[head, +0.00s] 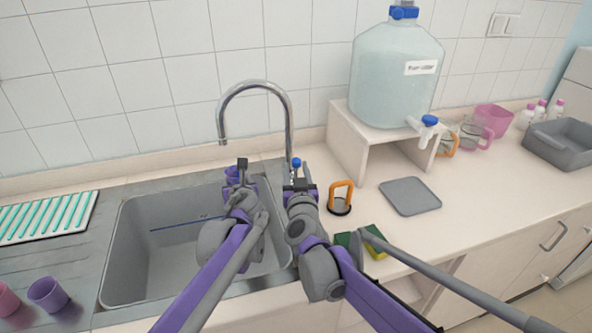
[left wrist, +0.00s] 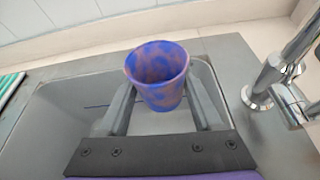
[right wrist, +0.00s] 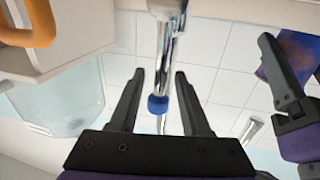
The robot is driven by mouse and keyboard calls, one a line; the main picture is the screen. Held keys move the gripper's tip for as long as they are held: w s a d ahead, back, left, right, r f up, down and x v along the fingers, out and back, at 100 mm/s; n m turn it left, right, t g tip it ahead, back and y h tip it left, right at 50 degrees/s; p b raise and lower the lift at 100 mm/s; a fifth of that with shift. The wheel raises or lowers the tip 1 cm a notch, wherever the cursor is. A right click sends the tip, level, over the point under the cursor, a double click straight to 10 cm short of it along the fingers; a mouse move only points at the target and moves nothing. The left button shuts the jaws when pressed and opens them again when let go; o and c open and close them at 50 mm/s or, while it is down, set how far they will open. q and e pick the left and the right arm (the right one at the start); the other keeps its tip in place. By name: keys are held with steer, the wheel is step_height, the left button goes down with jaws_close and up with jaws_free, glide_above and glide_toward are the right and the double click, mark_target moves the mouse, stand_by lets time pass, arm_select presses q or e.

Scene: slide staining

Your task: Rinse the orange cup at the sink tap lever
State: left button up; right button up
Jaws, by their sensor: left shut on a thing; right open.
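A cup mottled in purple-blue and dull orange (left wrist: 160,75) is held between the fingers of my left gripper (head: 241,176), above the sink basin (head: 150,268). In the head view only a purple piece of the cup (head: 232,174) shows behind the gripper. The curved chrome tap (head: 290,118) stands at the back of the sink, its spout above the cup's area. Its lever has a blue tip (right wrist: 158,104). My right gripper (head: 299,184) is open, with the blue tip between its fingers in the right wrist view; contact cannot be told.
An orange loop handle on a dark base (head: 341,196) and a green-yellow sponge (head: 375,243) lie close to my right arm. A water jug (head: 393,75) stands on a raised shelf (head: 371,128). Pink and purple cups (head: 48,293) stand at the left. A grey mat (head: 410,196) lies right.

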jaws_close()
stand_by(1.4)
